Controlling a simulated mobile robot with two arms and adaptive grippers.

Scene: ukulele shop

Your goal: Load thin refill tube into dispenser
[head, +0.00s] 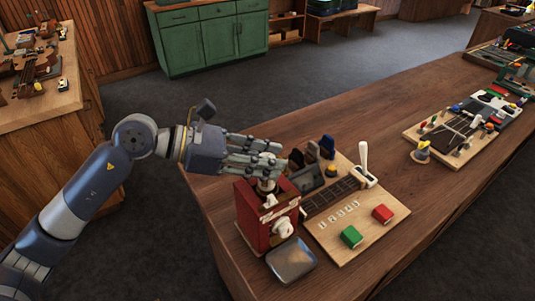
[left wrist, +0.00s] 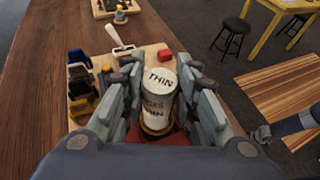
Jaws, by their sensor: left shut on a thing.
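The dispenser is a red box (head: 266,222) at the near left edge of the bench, with a white knob low on its front. My left gripper (head: 262,160) is over its top. In the left wrist view the left gripper (left wrist: 157,105) is shut around a pale cylinder marked THIN, the thin refill tube (left wrist: 158,92). The tube's lower end is at the red dispenser top; I cannot tell how far it is in. Part of what looks like my right arm shows at the right of the left wrist view; its fingers are unclear.
A metal tray (head: 291,261) sits before the dispenser. A wooden board (head: 345,244) beside it holds a fretboard piece, a green block (head: 351,237), a red block (head: 382,214), a white-handled lever (head: 363,160) and dark holders. The bench beyond is clear up to another work board (head: 430,135).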

